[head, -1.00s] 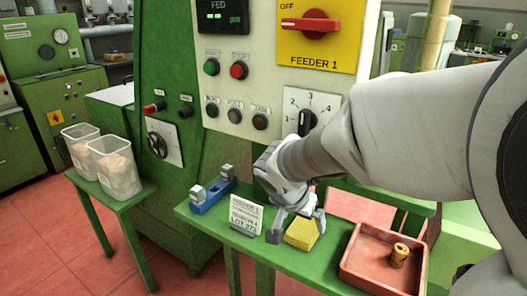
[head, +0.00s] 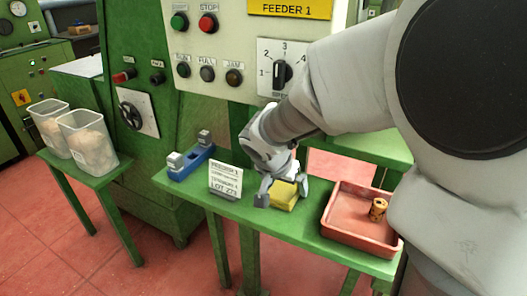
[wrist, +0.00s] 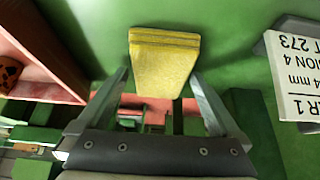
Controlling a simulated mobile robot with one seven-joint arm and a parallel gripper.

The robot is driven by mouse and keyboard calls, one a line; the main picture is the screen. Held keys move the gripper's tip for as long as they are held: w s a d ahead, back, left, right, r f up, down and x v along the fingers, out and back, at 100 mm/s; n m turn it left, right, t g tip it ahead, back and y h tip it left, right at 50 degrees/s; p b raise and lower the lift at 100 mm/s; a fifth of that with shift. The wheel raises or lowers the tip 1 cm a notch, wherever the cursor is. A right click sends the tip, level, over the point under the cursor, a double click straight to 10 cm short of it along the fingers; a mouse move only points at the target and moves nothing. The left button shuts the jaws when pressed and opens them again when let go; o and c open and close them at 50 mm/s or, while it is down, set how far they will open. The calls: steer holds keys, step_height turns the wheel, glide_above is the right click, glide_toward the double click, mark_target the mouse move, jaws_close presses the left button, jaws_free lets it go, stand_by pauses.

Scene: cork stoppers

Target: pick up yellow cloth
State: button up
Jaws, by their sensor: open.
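My gripper (head: 282,199) is open, with one finger to each side of the cloth in the head view. In the wrist view my gripper (wrist: 165,92) has its fingers apart, with the near end of the cloth between their tips. I cannot tell whether a finger touches it. Part of the cloth is hidden behind my gripper in the head view.
A red tray (head: 335,228) with a cork stopper (head: 378,209) stands right of the cloth. A white lot sign (head: 225,180) stands close on the left, and a blue holder (head: 188,163) is beyond it. The feeder panel (head: 225,50) rises behind.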

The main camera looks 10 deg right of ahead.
steer(key=shift+f+b, duration=0.15)
steer(key=shift+b, duration=0.15)
stand_by(0.4)
steer(key=c, duration=1.1)
steer(key=shift+r+p, duration=0.25)
steer(key=shift+p, duration=0.2)
steer(key=shift+r+p, duration=0.2)
steer(key=shift+p, duration=0.1)
steer(key=shift+r+p, duration=0.35)
steer(key=shift+r, duration=0.35)
steer(key=s+a, duration=0.3)
steer(key=s, duration=0.2)
steer(key=s+a, duration=0.7)
steer(key=s, duration=0.2)
steer(key=shift+s+a+f, duration=0.1)
steer(key=shift+s+a, duration=0.2)
steer(key=shift+a, duration=0.05)
